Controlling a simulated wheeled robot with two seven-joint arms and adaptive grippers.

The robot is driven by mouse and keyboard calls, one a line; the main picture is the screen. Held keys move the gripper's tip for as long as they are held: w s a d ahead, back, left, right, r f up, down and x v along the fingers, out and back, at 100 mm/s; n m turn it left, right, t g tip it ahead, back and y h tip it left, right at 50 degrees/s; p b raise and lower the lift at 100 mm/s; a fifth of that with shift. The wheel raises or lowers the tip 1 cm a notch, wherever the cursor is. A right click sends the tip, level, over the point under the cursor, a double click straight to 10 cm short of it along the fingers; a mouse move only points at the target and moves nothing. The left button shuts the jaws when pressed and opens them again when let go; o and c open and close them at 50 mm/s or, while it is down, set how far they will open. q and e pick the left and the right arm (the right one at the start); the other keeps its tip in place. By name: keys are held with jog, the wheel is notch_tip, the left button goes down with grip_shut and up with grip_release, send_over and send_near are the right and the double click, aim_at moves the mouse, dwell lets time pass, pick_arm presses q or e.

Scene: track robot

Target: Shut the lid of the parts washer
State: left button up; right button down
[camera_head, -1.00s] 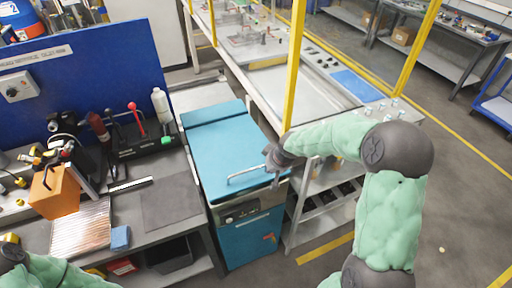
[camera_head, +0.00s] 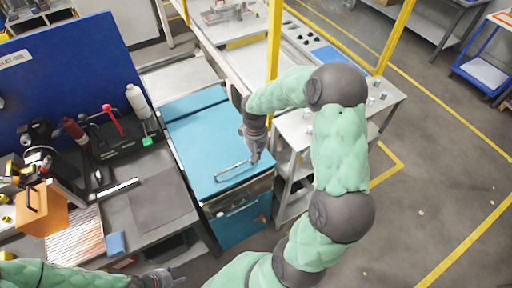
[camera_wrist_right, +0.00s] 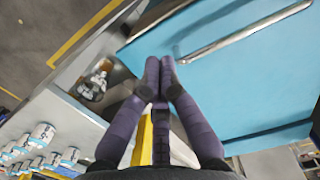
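The parts washer (camera_head: 240,222) is a teal cabinet left of centre in the head view. Its teal lid (camera_head: 195,140) lies flat or nearly flat over the top; I cannot tell whether a small gap remains at the front. A metal bar handle (camera_head: 232,170) runs along the lid's front edge. My right gripper (camera_head: 256,156) is at the lid's right front corner, beside the handle. In the right wrist view its fingertips (camera_wrist_right: 160,66) are together with nothing between them, and the lid (camera_wrist_right: 235,85) fills the area ahead. My left gripper (camera_head: 178,276) is low over the workbench, its fingers apart and empty.
A workbench (camera_head: 155,205) with a blue back panel (camera_head: 60,85), bottles and an orange box (camera_head: 42,210) stands left of the washer. A steel trolley (camera_head: 300,130) with small jars and a yellow post (camera_head: 275,50) are to its right.

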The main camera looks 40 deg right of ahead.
aim_at(258, 171)
jog(key=f, duration=0.7)
jog(key=shift+s+a+f, duration=0.1)
jog(key=shift+s+f, duration=0.25)
